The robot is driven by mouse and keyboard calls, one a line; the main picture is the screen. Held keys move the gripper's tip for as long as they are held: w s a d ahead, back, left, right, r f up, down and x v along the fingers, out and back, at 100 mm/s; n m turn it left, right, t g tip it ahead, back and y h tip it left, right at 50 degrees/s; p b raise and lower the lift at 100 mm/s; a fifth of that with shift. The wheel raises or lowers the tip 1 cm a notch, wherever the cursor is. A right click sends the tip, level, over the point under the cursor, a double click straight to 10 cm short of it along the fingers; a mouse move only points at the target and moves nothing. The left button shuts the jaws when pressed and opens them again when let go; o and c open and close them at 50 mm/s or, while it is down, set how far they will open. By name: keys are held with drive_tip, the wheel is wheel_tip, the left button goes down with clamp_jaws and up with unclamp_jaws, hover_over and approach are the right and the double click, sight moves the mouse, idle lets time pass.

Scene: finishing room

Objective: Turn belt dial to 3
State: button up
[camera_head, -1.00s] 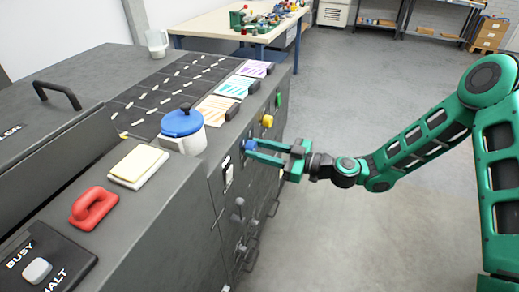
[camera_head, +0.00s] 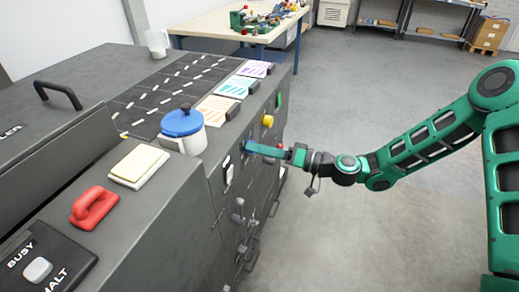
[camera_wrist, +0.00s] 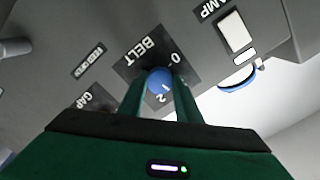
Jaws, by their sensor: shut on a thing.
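The belt dial (camera_wrist: 159,80) is a round blue knob on a dark plate marked "BELT" in the wrist view. A small white line shows on the knob, toward the "2" side. My gripper (camera_wrist: 160,92) is shut on the knob, one green finger on each side. In the head view my gripper (camera_head: 262,150) reaches the machine's front face from the right and hides most of the dial.
The grey machine (camera_head: 150,228) carries a blue-lidded jar (camera_head: 183,124), a red handle (camera_head: 93,207) and cards on top. A yellow knob (camera_head: 267,120) and levers (camera_head: 238,212) sit near the dial. A white rocker switch (camera_wrist: 235,32) is beside it. Floor at right is clear.

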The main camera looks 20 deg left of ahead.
drive_tip(key=m, duration=2.4)
drive_tip(key=shift+w+d+f, duration=0.15)
drive_tip(key=shift+w, duration=0.2)
drive_tip(key=o, duration=1)
drive_tip(key=shift+c, duration=0.2)
drive_tip(key=shift+o, duration=0.6)
drive_tip(key=shift+s, duration=0.1)
